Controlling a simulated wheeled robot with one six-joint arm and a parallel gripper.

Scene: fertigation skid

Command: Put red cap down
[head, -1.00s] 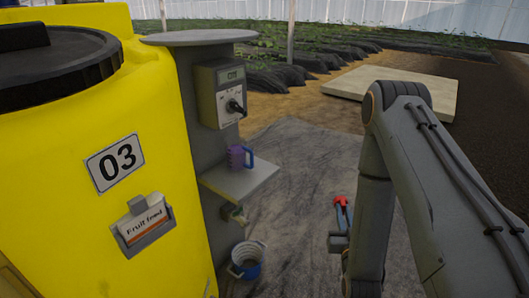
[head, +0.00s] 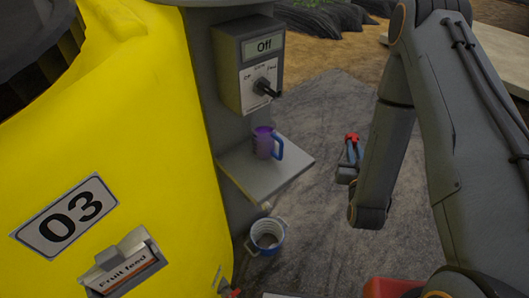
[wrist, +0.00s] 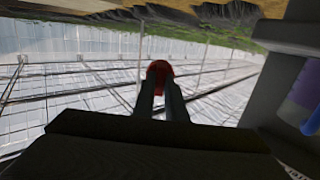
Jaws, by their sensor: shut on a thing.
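The red cap (head: 352,137) is held at the tip of my gripper (head: 350,158), right of the grey shelf and apart from it. In the wrist view the red cap (wrist: 159,70) sits between the two dark fingertips of my gripper (wrist: 160,88), which are shut on it. The fingers hide part of the cap. Below it in the head view is only the grey ground sheet.
A grey shelf (head: 240,180) carries a purple jug (head: 264,143) with a blue handle. A bucket (head: 266,236) stands below. A control box (head: 248,65) reading "Off" is above. The yellow tank (head: 120,130) fills the left. The shelf's front is bare.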

